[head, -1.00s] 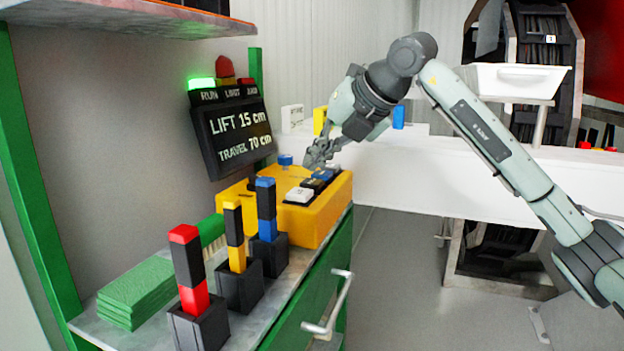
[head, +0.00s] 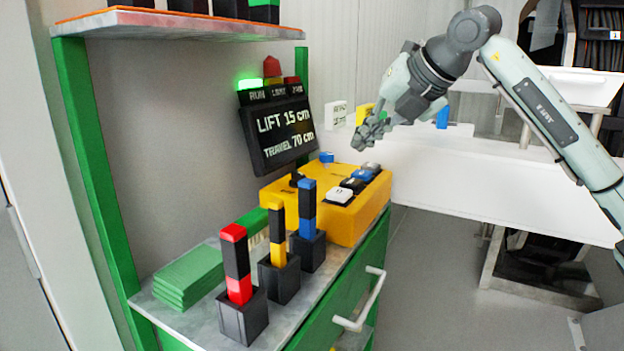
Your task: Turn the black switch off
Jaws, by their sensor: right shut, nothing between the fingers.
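The yellow control box (head: 345,222) sits on the bench's grey top. A row of switches runs along its upper face: a white one (head: 340,195) nearest, then the black switch (head: 353,186), a blue one (head: 363,175) and a pale grey one (head: 372,167) at the far end. The black switch is small here, and I cannot tell which way it is set. My right gripper (head: 366,136) is shut and empty, above the far end of the box and apart from the switches. My left gripper is not in view.
A display panel (head: 279,133) with a lit green lamp (head: 249,83) stands behind the box. Black holders with red, yellow and blue-topped bars (head: 236,262) stand in front, beside green blocks (head: 188,277). A shelf (head: 180,24) overhangs at upper left. A white table (head: 480,180) stands at right.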

